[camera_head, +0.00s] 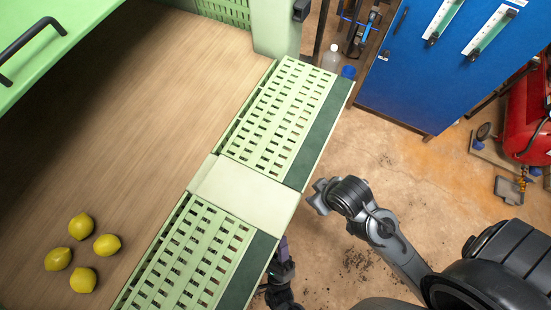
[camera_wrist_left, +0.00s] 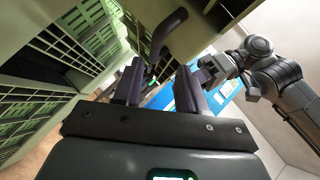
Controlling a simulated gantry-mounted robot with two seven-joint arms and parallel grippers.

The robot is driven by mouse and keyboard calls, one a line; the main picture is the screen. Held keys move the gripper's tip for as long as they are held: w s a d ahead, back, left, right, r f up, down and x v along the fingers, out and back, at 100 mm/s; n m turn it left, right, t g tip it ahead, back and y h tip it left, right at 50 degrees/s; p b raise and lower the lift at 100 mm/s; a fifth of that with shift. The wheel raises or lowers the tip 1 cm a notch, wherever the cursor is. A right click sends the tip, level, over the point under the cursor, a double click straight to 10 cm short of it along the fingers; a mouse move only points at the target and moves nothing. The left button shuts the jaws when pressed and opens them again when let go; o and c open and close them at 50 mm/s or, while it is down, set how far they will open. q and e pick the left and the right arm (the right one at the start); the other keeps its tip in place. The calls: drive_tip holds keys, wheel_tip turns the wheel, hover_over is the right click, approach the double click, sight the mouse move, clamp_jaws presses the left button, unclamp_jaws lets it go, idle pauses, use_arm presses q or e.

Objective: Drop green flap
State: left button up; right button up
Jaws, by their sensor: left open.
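Two light green slotted panels lie along the table edge in the head view, a far one (camera_head: 281,115) and a near one (camera_head: 190,262). A plain pale plate (camera_head: 240,190) sits between them. I cannot tell which part is the green flap. My left gripper (camera_head: 284,252) is below the outer edge, partly hidden by it. In the left wrist view its purple fingers (camera_wrist_left: 161,85) are apart, with nothing clearly held. A dark curved handle (camera_wrist_left: 167,32) shows just beyond them. My right gripper (camera_head: 317,195) is beside the pale plate, apart from it; its jaw state is unclear.
Several yellow lemons (camera_head: 83,253) lie on the wooden surface (camera_head: 140,130) at left. A green lid with a black handle (camera_head: 30,50) is at upper left. A blue cabinet (camera_head: 440,75) and a red tank (camera_head: 530,110) stand at right. Floor beside the panels is open.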

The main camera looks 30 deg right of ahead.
use_arm(q)
drive_tip(key=shift+v, duration=0.95)
